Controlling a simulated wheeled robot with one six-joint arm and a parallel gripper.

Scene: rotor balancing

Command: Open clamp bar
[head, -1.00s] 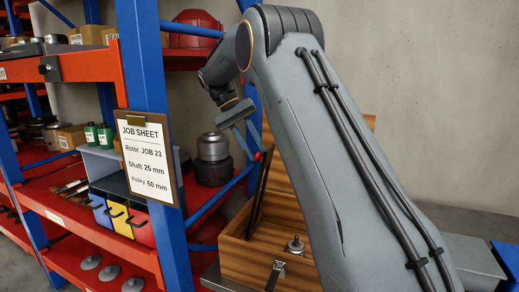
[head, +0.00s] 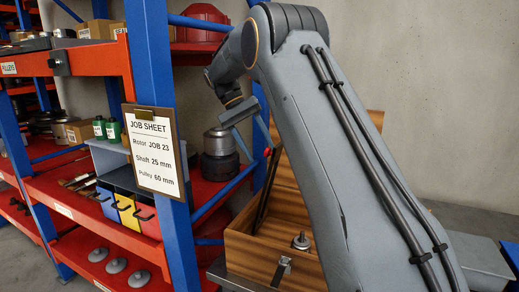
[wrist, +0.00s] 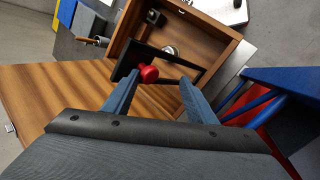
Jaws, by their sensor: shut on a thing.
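The clamp bar (head: 266,193) is a dark frame standing steeply tilted up out of an open wooden box (head: 265,262). It also shows in the wrist view (wrist: 190,63), crossing the box. A red knob (wrist: 148,74) sits on the bar, close to the left fingertip, and shows small in the head view (head: 267,152). My gripper (wrist: 159,78) is at the bar's knob end, its two blue-grey fingers apart with the bar between them. The exact contact is hard to see. In the head view my arm hides part of the box and bar.
A blue-and-red shelf rack (head: 160,90) stands close on the left, with a job sheet (head: 155,150) on its post. A dark and metal rotor part (head: 219,155) stands on a shelf behind the gripper. A small metal fitting (head: 300,241) is in the box.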

